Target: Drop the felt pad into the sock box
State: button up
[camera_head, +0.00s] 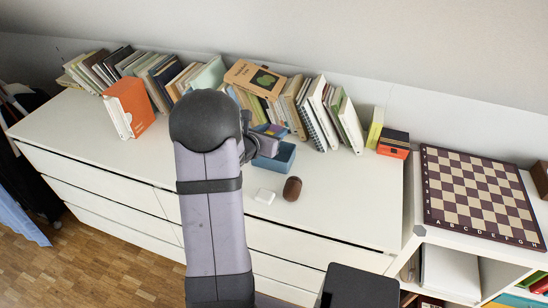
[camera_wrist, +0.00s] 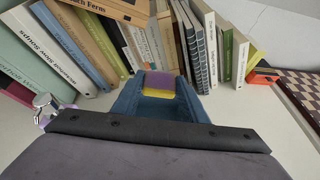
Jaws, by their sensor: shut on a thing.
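The blue open box (camera_head: 287,160), which I take as the sock box, stands on the white dresser top behind my arm. The wrist view shows its rim (camera_wrist: 122,101) and a purple piece (camera_wrist: 159,80) and a yellow piece (camera_wrist: 159,93) at its far end. My gripper (camera_head: 256,143) is beside and over the box's left part, largely hidden by my own arm. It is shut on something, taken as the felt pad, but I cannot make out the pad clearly. My fingertips are hidden in the wrist view.
A row of books (camera_head: 160,72) lines the back of the dresser, with an orange book (camera_head: 131,107) standing at left. A white block (camera_head: 265,196) and a brown rounded object (camera_head: 292,189) lie before the box. A chessboard (camera_head: 480,195) is at right. The dresser's front right is clear.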

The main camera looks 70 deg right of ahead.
jog(key=shift+f+b, duration=1.15)
jog(key=shift+f, duration=1.4)
jog(key=o, duration=1.2)
jog(key=shift+c, duration=0.2)
jog(key=b+v, duration=0.1)
jog(key=v, duration=0.6)
jog(key=shift+a, duration=0.2)
jog(key=shift+r, duration=0.1)
